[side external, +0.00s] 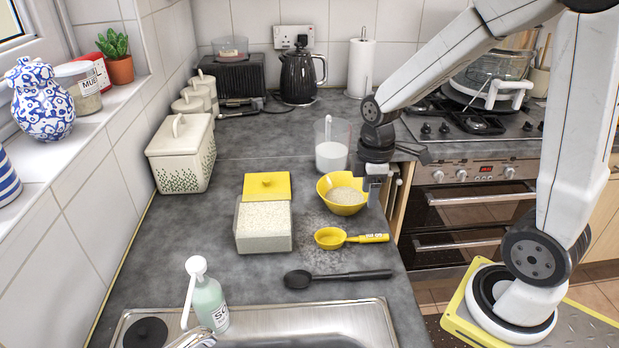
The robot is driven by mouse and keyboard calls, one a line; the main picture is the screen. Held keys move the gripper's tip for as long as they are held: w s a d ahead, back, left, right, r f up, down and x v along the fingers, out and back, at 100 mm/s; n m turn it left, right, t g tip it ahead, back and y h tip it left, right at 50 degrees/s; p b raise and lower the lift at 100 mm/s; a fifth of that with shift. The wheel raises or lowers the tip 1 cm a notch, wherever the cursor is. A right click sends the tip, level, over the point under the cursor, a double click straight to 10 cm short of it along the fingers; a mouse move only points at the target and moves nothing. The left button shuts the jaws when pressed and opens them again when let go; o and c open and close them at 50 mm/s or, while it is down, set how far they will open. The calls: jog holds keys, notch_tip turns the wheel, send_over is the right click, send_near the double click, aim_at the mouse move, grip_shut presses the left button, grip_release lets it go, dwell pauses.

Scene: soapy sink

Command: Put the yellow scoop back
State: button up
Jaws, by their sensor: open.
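The yellow scoop (331,238) lies on the grey worktop, its bowl to the left and its printed handle to the right. My gripper (374,192) points down just above and behind the scoop's handle, beside the right rim of a yellow bowl (338,204). It is open, and I see nothing in it. The yellow bowl holds pale grains. A clear container of white grains (263,242) with a yellow lid (267,186) stands to the left of the scoop.
A black spoon (340,277) lies in front of the scoop. A jug of white contents (331,155) stands behind the bowl. A soap bottle (209,300) stands by the sink (375,325). The worktop's right edge is close to the scoop handle.

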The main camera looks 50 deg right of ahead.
jog(key=s+a+f+m+t, duration=0.2)
jog(key=a+m, duration=0.4)
jog(key=m, duration=0.3)
jog(key=shift+s+a+f, duration=0.2)
jog(key=shift+a+f, duration=0.05)
jog(key=shift+f, duration=0.1)
